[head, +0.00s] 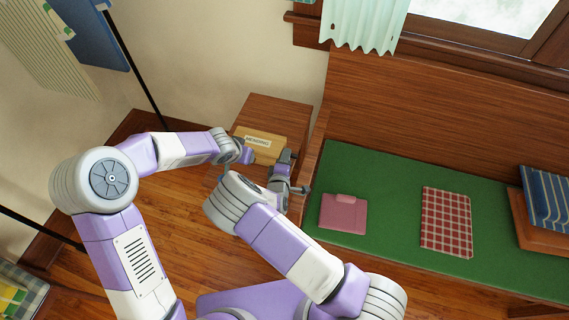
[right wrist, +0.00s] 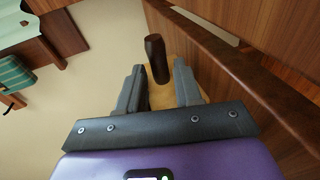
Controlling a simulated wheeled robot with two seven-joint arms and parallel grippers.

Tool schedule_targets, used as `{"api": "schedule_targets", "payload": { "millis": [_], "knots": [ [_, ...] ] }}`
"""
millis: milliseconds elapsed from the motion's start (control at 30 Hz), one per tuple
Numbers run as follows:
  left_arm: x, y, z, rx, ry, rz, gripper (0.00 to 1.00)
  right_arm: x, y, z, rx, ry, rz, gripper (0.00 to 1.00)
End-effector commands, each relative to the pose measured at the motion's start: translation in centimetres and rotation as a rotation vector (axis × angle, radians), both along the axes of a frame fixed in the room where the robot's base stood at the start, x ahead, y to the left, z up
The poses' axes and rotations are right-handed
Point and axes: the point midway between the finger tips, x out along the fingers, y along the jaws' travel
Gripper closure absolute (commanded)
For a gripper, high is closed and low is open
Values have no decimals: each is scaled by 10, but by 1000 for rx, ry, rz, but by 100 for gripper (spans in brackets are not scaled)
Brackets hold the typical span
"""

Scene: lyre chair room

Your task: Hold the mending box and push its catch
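The mending box (head: 268,152) is tan with a pale label and sits on a small wooden stand in the head view. My left gripper (head: 246,156) is at the box's left side; its fingers are too small and hidden to read. My right gripper (head: 286,162) is at the box's right side. In the right wrist view its two fingers (right wrist: 158,85) are apart with nothing gripped. A tan surface, likely the box (right wrist: 161,97), shows between and beyond them. A dark brown peg-like piece (right wrist: 155,58) stands just past the fingertips; I cannot tell whether it is the catch.
The wooden stand (head: 281,106) is against the wall, beside a bench with a green cushion (head: 390,187). On the cushion lie a pink item (head: 343,212) and a red checked cloth (head: 446,220). The bench's wooden end is close to my right gripper.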

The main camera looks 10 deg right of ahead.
Motion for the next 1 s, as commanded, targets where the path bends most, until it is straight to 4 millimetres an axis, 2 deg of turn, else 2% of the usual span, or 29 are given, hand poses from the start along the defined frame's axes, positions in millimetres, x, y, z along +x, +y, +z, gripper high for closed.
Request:
{"api": "schedule_targets", "payload": {
  "millis": [233,467,1000],
  "knots": [
    [0,0,0,0,0,0,57,1,0,0,-1,1,0,66],
    [0,0,0,0,0,0,57,1,0,0,-1,1,0,99],
    [0,0,0,0,0,0,57,1,0,0,-1,0,0,100]
  ]
}}
